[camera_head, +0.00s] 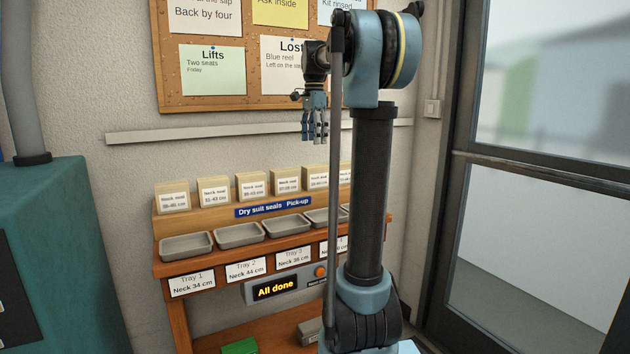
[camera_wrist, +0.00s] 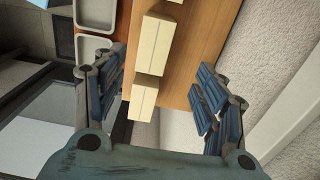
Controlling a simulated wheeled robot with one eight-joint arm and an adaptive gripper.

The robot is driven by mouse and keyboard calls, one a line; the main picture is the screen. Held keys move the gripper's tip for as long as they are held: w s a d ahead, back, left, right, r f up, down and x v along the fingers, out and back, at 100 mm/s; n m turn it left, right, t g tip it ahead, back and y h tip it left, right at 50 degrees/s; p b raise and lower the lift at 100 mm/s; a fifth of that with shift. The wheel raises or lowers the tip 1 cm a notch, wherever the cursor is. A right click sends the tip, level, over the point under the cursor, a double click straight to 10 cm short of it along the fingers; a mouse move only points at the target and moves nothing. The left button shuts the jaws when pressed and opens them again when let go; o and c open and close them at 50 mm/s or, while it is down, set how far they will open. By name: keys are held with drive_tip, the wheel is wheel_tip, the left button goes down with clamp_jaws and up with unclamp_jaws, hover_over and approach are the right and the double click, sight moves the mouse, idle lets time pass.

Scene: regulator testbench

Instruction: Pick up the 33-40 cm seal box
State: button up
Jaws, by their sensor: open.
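Several small cream seal boxes stand in a row on the raised wooden step above the trays in the head view, such as the leftmost box (camera_head: 172,197), the fourth box (camera_head: 287,181) and the fifth box (camera_head: 314,179). Their size labels are too small to read surely, so I cannot tell which is the 33-40 cm box. My arm partly hides the right end of the row. My gripper (camera_head: 315,128) is open and empty, pointing down above the row. In the wrist view, two boxes (camera_wrist: 155,45) (camera_wrist: 145,97) lie below, between the spread fingers of my gripper (camera_wrist: 158,82).
Grey trays (camera_head: 185,244) line the front of the wooden bench (camera_head: 162,268). A display (camera_head: 275,288) reads "All done". A wall rail (camera_head: 200,134) and noticeboard (camera_head: 250,103) are behind. A teal cabinet (camera_head: 70,250) stands left, a glazed door (camera_head: 540,200) right.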

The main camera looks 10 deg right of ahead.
sight(316, 175)
wheel_tip(316, 175, down, 9)
drive_tip(key=shift+a+r, duration=0.1)
drive_tip(key=f, duration=0.4)
drive_tip(key=shift+s+d, duration=0.35)
drive_tip(key=shift+s, duration=0.05)
drive_tip(key=shift+f, duration=0.75)
drive_tip(key=c, duration=1.2)
